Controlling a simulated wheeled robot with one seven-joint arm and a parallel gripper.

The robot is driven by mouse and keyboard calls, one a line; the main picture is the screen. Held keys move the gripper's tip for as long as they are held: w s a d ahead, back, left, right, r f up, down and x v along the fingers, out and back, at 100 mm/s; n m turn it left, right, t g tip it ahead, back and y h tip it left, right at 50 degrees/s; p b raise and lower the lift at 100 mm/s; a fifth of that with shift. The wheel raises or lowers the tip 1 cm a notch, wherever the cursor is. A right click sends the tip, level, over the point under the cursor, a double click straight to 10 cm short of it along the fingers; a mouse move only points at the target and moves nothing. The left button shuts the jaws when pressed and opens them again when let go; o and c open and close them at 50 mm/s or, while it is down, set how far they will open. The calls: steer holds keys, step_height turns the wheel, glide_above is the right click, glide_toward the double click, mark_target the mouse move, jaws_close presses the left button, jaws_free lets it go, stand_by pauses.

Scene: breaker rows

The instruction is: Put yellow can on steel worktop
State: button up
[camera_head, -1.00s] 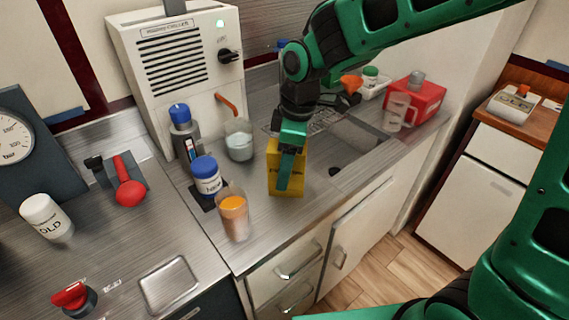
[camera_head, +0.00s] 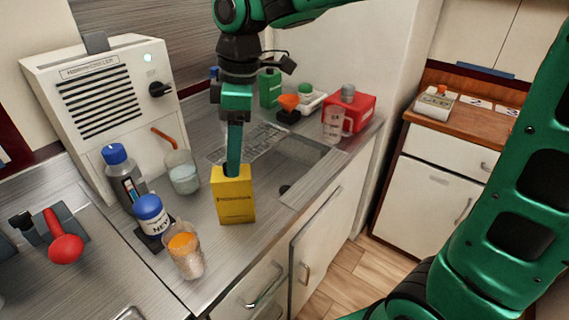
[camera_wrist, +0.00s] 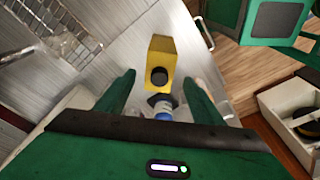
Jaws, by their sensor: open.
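The yellow can (camera_head: 236,202), a boxy tin with a dark cap, stands upright on the steel worktop (camera_head: 272,197) beside the sink. In the wrist view, the yellow can (camera_wrist: 160,48) is ahead of the fingers, its dark cap facing the camera. My gripper (camera_head: 233,172) points down at the can's top in the head view. Its fingers (camera_wrist: 158,78) are apart in the wrist view, with nothing held between them. The lower finger covers part of the can's top in the head view.
An orange-filled beaker (camera_head: 186,258), a white NEW jar (camera_head: 151,216), and a beaker of pale liquid (camera_head: 183,177) stand left of the can. The sink (camera_head: 300,160) lies to its right. A red container (camera_head: 350,112) stands at the back right.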

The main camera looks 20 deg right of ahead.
steer(key=s+d+f+m, duration=0.1)
steer(key=s+d+m, duration=0.1)
steer(key=d+m, duration=0.35)
steer(key=s+d+f+m+h, duration=0.1)
steer(key=s+d+m, duration=0.1)
steer(key=d, duration=0.7)
steer(key=s+d+f+m, duration=0.15)
steer(key=d+m, duration=0.25)
steer(key=d, duration=0.4)
steer(key=s+d+f+m, duration=0.2)
steer(key=s+d+m, duration=0.3)
steer(key=s, duration=0.2)
steer(key=s+d+f+m, duration=0.3)
steer(key=s+d+m, duration=0.2)
steer(key=s, duration=0.3)
steer(key=shift+d+f+m+g+h, duration=0.2)
steer(key=shift+d+m+g+h, duration=0.15)
steer(key=shift+d, duration=0.4)
